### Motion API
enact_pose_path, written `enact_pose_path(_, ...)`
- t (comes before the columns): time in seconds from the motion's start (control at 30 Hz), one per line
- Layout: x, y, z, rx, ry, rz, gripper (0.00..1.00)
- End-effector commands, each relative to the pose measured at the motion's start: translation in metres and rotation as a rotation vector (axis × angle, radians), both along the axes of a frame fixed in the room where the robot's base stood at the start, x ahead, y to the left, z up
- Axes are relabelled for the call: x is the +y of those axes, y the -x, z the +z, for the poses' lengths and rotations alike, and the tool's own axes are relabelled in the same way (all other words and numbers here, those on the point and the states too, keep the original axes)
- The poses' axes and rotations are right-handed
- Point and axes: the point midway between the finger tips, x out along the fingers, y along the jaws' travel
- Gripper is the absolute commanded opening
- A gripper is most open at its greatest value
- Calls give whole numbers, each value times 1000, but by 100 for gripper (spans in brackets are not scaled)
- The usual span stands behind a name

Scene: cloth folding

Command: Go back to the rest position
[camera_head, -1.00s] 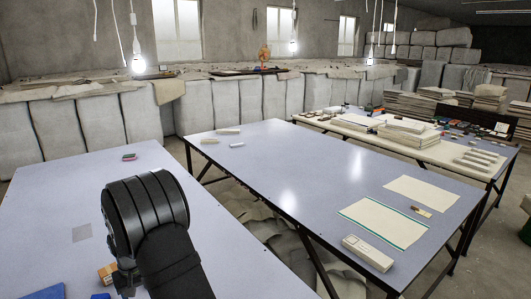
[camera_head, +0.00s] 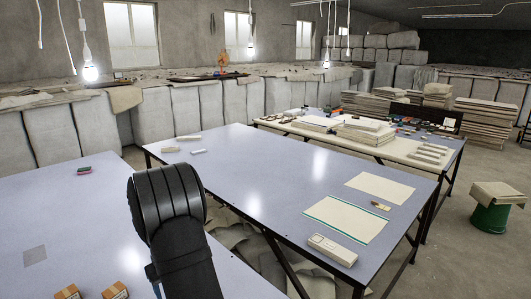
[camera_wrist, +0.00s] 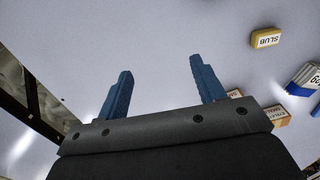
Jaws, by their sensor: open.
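My gripper (camera_wrist: 160,90) shows in the wrist view with its two blue fingers wide apart and nothing between them. It is over the pale blue-grey table top (camera_wrist: 170,35), clear of the things on it. In the head view my dark arm stands over the right side of the near table (camera_head: 60,220), and the gripper itself is hidden there. No cloth is in the gripper.
A yellow SLUB block (camera_wrist: 266,39), a blue-and-white box (camera_wrist: 303,80) and cardboard boxes (camera_wrist: 278,115) lie right of the gripper. A second table (camera_head: 260,170) stands beyond a gap, holding pale sheets (camera_head: 345,218) and a white box (camera_head: 332,250). A green bin (camera_head: 490,217) stands far right.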

Motion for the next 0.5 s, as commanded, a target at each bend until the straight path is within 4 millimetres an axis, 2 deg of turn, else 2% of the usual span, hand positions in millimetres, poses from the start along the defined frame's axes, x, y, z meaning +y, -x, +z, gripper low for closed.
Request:
enact_pose_path(0.37,-71,-30,0,-1,-1,-5,63)
enact_pose_path(0.5,-43,-28,-17,2,1,4,63)
